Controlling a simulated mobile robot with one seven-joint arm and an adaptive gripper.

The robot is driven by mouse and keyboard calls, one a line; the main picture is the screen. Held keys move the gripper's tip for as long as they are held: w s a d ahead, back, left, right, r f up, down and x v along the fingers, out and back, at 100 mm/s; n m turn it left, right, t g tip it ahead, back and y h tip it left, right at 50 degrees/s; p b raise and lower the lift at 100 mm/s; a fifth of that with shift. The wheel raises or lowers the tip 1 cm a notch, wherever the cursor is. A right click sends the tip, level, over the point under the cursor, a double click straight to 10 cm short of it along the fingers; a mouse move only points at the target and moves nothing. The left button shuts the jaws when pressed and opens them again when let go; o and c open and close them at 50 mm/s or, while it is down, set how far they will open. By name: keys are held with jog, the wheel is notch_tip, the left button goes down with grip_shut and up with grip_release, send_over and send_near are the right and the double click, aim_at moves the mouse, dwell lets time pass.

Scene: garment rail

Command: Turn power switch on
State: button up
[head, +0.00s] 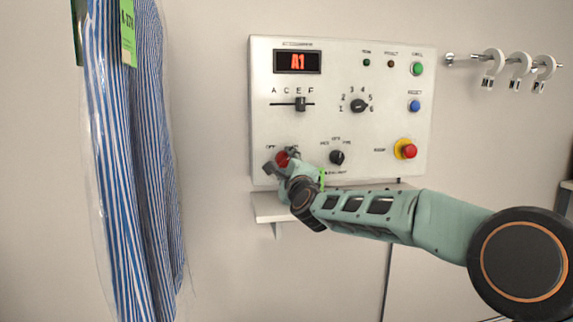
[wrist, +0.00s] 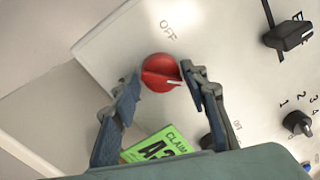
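The power switch is a red round knob (head: 283,158) at the lower left of the white control panel (head: 350,120). In the wrist view, the red knob (wrist: 158,70) has a white pointer mark aimed right and slightly down, away from the printed OFF above it. My gripper (head: 280,161) is at the knob, with one finger on each side. The ON label is not visible.
A green claim ticket (wrist: 155,146) is below the knob. A striped bagged garment (head: 130,150) hangs at left. A small shelf (head: 270,208) is below.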

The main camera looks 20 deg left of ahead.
jog(key=shift+s, duration=0.1)
jog(key=v, duration=1.2)
